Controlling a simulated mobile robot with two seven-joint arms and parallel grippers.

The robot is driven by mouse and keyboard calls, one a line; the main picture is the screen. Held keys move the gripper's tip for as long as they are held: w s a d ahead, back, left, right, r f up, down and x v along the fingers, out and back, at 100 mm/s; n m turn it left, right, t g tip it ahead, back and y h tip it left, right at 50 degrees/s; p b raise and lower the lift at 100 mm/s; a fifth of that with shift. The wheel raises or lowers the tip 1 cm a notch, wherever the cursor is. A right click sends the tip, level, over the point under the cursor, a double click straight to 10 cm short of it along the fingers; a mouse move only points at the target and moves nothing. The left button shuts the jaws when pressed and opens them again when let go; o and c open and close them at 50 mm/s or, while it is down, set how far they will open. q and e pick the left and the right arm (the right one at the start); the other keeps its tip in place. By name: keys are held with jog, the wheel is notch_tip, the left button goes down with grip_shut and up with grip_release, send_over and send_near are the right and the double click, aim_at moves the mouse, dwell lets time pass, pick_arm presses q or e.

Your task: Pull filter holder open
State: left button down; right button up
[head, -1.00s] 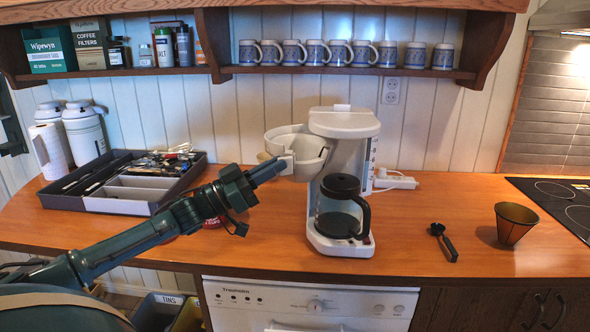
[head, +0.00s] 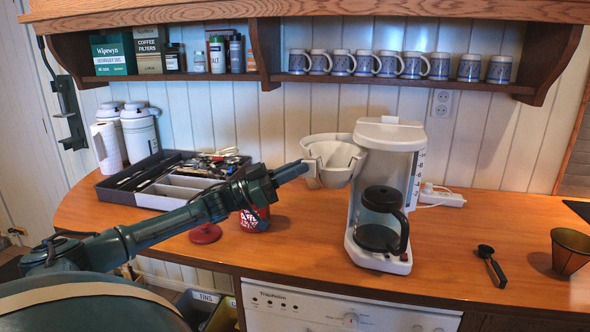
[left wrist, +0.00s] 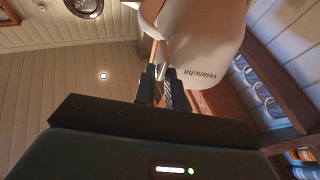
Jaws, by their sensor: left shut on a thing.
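The white filter holder (head: 333,160) is swung out to the left of the white coffee maker (head: 390,135), and its open bowl shows from above. My left gripper (head: 304,167) is at the front left side of the holder, with its arm coming in from the left. In the left wrist view my fingers (left wrist: 164,76) are shut on a narrow white tab or handle under the large white body of the holder (left wrist: 212,45), which bears lettering. The grip itself is small and partly hidden. The glass carafe (head: 380,215) stands on the coffee maker's base below. My right gripper is not in view.
A grey utensil tray (head: 112,196) stands at the left behind my arm. A red can (head: 256,222) and red lid (head: 205,234) are below my forearm. A black scoop (head: 490,265) and a filter cone (head: 570,250) are at the right. Several mugs stand on the shelf (head: 400,80).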

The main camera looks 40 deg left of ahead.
pick_arm(q)
jog(key=c, duration=1.5)
grip_release()
jog(key=v, duration=1.3)
jog(key=shift+a+p, duration=0.1)
jog(key=shift+p, duration=0.25)
jog(key=shift+s, duration=0.1)
